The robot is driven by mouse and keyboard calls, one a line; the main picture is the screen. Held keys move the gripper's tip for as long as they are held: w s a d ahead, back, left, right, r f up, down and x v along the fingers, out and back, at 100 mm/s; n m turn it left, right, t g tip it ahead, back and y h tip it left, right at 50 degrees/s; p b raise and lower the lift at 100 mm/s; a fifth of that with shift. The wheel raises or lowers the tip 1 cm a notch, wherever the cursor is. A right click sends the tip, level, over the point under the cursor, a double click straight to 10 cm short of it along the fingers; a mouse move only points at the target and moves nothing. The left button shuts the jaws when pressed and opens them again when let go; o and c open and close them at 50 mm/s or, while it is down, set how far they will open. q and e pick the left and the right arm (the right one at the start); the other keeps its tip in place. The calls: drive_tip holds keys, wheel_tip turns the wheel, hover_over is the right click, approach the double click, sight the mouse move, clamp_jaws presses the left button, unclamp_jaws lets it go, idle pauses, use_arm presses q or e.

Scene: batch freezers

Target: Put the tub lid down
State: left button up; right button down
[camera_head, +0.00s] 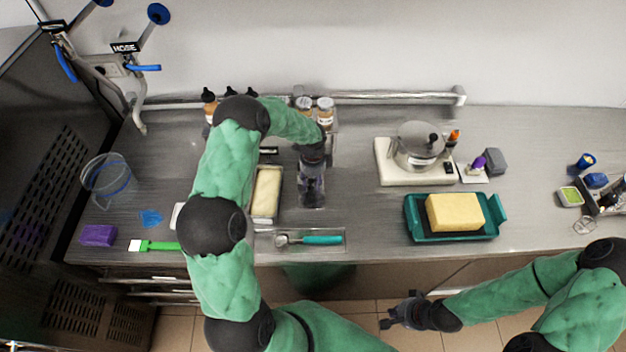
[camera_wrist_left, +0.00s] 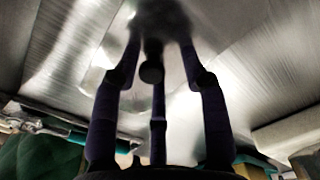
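A long pale tub (camera_head: 266,192) with cream-coloured contents stands uncovered on the steel counter, just right of my left arm in the head view. A pale flat edge (camera_head: 178,216) shows left of that arm; most of it is hidden, and I cannot tell if it is the tub lid. My left gripper (camera_head: 312,196) points down at the counter, right of the tub. In the left wrist view, its fingers (camera_wrist_left: 158,75) are spread over bare, shiny steel, with no lid seen between them. My right gripper (camera_head: 394,312) is open and empty, in front of the counter and low.
A scoop with a teal handle (camera_head: 322,240) lies on a tray near the front edge. A teal tray (camera_head: 450,234) holds a yellow block (camera_head: 455,211). A pot (camera_head: 418,150), clear jug (camera_head: 108,180) and bottles stand around. Counter between gripper and teal tray is clear.

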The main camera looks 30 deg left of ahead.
use_arm(q)
drive_tip(key=shift+r, duration=0.1)
drive_tip(key=shift+r, duration=0.25)
wheel_tip(320, 180, up, 12)
drive_tip(key=shift+f+p, duration=0.2)
drive_tip(key=shift+p, duration=0.1)
idle(0.5)
